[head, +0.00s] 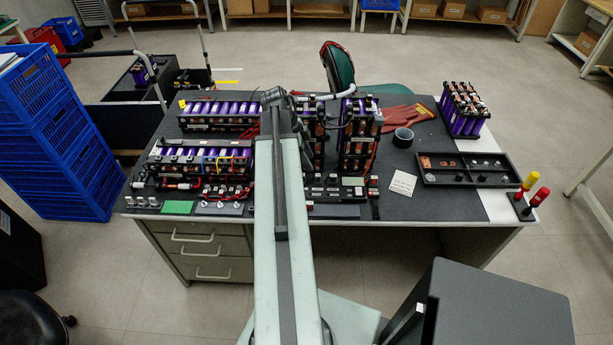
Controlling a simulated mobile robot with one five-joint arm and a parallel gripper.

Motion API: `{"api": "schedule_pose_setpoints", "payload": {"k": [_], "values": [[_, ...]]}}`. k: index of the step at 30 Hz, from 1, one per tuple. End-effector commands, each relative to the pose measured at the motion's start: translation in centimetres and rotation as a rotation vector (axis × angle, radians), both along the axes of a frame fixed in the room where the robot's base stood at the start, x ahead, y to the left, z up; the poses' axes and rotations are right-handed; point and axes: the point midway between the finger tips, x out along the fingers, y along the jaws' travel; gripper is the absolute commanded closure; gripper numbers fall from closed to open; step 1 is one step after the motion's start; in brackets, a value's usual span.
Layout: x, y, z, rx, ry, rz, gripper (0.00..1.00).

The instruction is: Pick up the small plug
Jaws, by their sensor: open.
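I cannot single out the small plug with certainty; the parts are tiny in the head view. Small dark and pale pieces lie in the black tray (430,184) at the right of the desk. A row of small pale pieces (140,201) sits at the desk's front left edge. My arm reaches from the bottom centre up over the middle of the desk. Its far end is above the battery modules, left of the black tray. My gripper cannot be made out there and seems hidden by the arm.
Purple-celled battery modules (215,112) fill the desk's left and middle, with another (462,110) at back right. A tape roll (403,137), red gloves (405,113) and a white card (403,183) lie near the tray. Red and yellow-handled tools (534,198) stand at the right edge.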

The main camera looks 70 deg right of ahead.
Motion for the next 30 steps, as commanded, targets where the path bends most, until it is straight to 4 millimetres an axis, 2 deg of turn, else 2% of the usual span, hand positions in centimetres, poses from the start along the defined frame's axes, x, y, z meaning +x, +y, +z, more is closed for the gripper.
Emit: {"api": "schedule_pose_setpoints", "payload": {"k": [7,14,22,29,30], "values": [[-0.1,0.0,-2.6,0.001,0.0,0.012,0.55],[-0.2,0.0,-3.2,0.0,0.0,0.016,0.55],[-1.4,-0.5,-7.5,0.001,0.0,0.017,0.55],[-1.6,-0.6,-7.3,0.0,0.0,0.019,0.55],[-1.6,-0.6,-7.3,0.0,0.0,0.019,0.58]]}}
